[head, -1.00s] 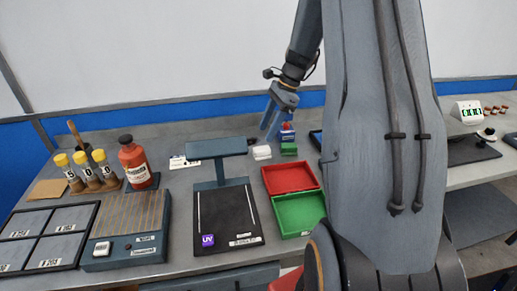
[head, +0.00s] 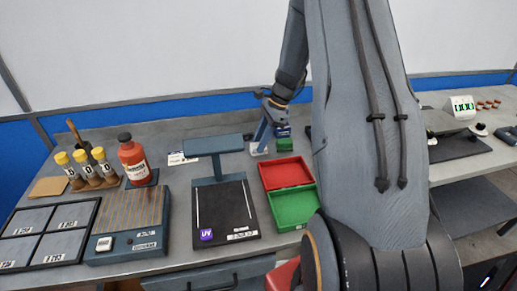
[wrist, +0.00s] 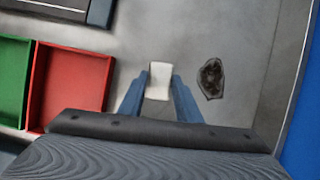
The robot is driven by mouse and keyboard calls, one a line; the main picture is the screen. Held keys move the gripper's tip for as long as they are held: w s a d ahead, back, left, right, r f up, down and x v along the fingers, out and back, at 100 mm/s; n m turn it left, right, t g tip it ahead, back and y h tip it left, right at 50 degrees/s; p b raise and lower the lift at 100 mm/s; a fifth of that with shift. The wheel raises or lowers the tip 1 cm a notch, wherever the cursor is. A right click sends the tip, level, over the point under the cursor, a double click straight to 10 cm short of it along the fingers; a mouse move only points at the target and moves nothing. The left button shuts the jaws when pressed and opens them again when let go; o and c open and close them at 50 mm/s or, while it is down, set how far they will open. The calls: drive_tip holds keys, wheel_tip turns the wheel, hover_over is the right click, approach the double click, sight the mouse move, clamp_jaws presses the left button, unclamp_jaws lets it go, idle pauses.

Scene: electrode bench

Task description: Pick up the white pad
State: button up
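The white pad (wrist: 160,80) lies on the grey bench and shows between the fingertips in the wrist view. In the head view the white pad (head: 259,150) is partly hidden behind my fingers. My gripper (wrist: 160,90) points down at it, with one blue finger on each side. The fingers look open, close to the pad's sides; I cannot tell whether they touch it. In the head view my gripper (head: 262,138) is low over the bench at the pad.
A green block (head: 284,144) stands just right of the pad. A red tray (head: 286,172) and a green tray (head: 293,208) lie nearer. A dark lamp stand (head: 222,205) is to the left. The wrist view shows a dark irregular patch (wrist: 211,78) beside the gripper.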

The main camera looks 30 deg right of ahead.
drive_tip(key=c, duration=0.6)
drive_tip(key=shift+r, duration=0.1)
wheel_tip(320, 180, up, 10)
drive_tip(key=b, duration=0.2)
drive_tip(key=o, duration=0.5)
drive_tip(key=shift+c, duration=0.2)
drive_tip(key=c, duration=0.4)
drive_tip(key=shift+o, duration=0.2)
